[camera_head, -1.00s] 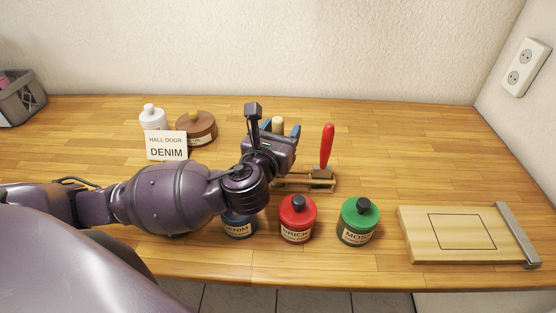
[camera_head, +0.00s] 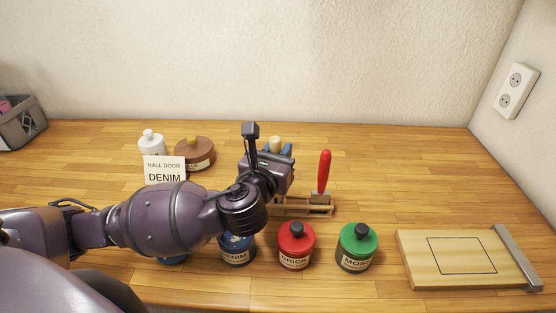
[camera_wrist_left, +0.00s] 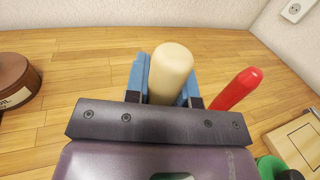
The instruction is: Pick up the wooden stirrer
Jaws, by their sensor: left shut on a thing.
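The wooden stirrer (camera_wrist_left: 171,68) shows as a pale, rounded wooden end between the blue fingers of my left gripper (camera_wrist_left: 160,85) in the left wrist view. The fingers are shut on it. In the head view the pale tip of the stirrer (camera_head: 275,144) shows just beyond my left gripper (camera_head: 277,152), whose wrist hides its lower part. A small wooden rack (camera_head: 300,206) stands below and right of the gripper. I cannot tell whether the stirrer still touches the rack. My right gripper is not in view.
A red-handled tool (camera_head: 324,172) stands upright in the rack, close right of the gripper. Blue (camera_head: 237,250), red (camera_head: 296,246) and green (camera_head: 356,248) jars line the front. A board (camera_head: 455,257) lies right. A DENIM card (camera_head: 165,171), white bottle (camera_head: 152,143) and brown tub (camera_head: 196,153) stand left.

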